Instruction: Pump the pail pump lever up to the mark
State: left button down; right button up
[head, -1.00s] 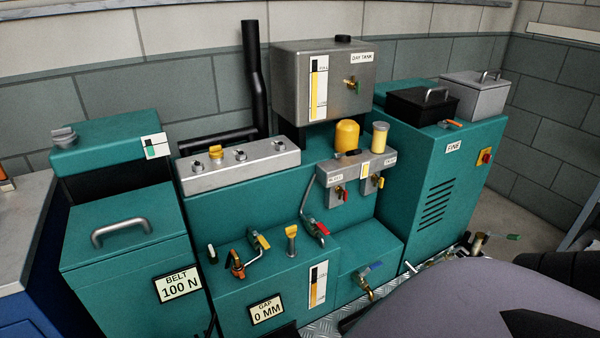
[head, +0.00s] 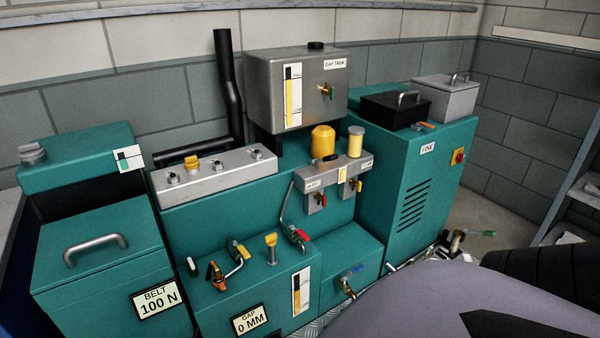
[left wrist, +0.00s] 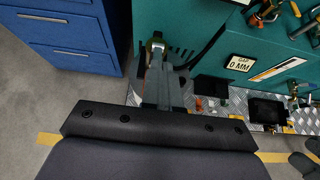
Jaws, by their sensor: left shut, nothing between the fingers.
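I cannot pick out the pail pump for sure. My left gripper (left wrist: 156,48) points away from the camera in the left wrist view, shut and empty, over the floor beside the teal cabinet. It touches no lever that I can see. My right gripper is not in view.
A yellow-topped lever (head: 271,248), an orange valve (head: 215,275) and a blue-handled tap (head: 350,280) crowd the teal boxes. Black square containers (left wrist: 267,109) stand on the chequered plate. Blue drawers (left wrist: 65,30) are at the left, with bare floor in front.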

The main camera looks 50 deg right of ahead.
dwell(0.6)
pick_arm(q)
jog(key=f, duration=0.1)
jog(key=s+f+b, duration=0.1)
jog(key=f, duration=0.1)
jog(key=s+f+b, duration=0.1)
jog(key=f, duration=0.1)
jog(key=shift+a, duration=0.35)
dwell(0.6)
jog(key=shift+r, duration=0.1)
jog(key=shift+w+d+r+p, duration=0.1)
jog(key=shift+w+r+p, duration=0.2)
jog(key=shift+r+p, duration=0.5)
jog(key=shift+w+d+r+p, duration=0.1)
jog(key=shift+w+r+p, duration=0.25)
jog(key=shift+r+p, duration=0.45)
jog(key=shift+w+d+r+p, duration=0.1)
jog(key=shift+w+r+p, duration=0.2)
jog(key=shift+r+p, duration=0.5)
